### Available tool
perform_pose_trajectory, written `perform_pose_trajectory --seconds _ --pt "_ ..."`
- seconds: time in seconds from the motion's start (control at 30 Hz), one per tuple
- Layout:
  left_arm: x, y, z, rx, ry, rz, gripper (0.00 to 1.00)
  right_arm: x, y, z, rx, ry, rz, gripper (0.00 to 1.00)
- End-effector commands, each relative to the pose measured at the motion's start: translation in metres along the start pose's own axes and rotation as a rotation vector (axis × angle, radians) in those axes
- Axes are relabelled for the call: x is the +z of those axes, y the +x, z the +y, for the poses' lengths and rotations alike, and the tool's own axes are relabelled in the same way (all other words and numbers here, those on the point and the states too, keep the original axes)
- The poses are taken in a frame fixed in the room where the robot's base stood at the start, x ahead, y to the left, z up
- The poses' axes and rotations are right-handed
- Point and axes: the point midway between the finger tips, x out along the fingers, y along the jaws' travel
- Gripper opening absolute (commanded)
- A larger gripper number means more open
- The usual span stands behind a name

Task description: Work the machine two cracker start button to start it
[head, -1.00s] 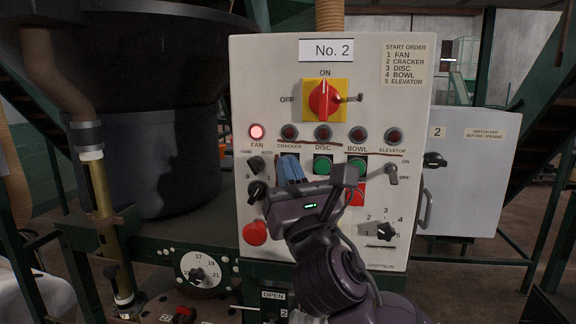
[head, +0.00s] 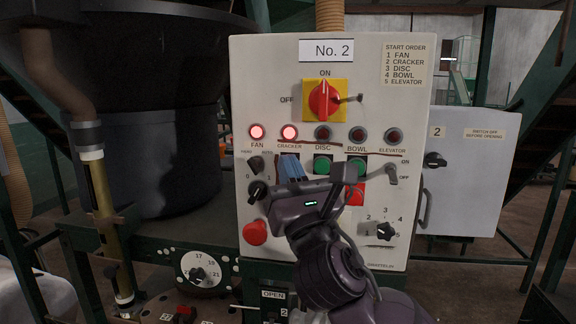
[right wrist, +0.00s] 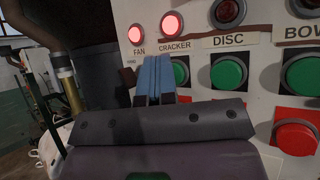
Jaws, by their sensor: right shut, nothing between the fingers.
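The white No. 2 control panel (head: 267,85) stands in front of me in the head view. Its cracker lamp (head: 289,132) is lit, and so is the fan lamp (head: 257,132); both lamps also glow in the right wrist view. My right gripper (head: 291,168) is shut and empty, with its blue fingers at the cracker column just below the CRACKER label. In the right wrist view the fingers (right wrist: 155,75) cover part of the green cracker start button (right wrist: 181,72). I cannot tell whether they still touch it. My left gripper is not in view.
Green disc (head: 322,165) and bowl start buttons sit close to the right, with red buttons below. A red mushroom button (head: 255,232) and rotary switches sit at the left. A grey cabinet (head: 465,175) stands at the right.

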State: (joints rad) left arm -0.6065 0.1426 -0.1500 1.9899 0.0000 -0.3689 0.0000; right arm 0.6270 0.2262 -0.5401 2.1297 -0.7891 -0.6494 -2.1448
Motion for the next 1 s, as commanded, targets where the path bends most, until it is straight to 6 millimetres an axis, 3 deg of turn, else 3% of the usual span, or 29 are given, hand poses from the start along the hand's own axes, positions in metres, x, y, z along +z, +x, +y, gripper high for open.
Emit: perform_pose_trajectory --seconds 1.0 --pt "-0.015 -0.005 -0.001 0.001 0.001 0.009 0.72 0.014 -0.02 0.014 0.001 0.001 0.002 0.0"
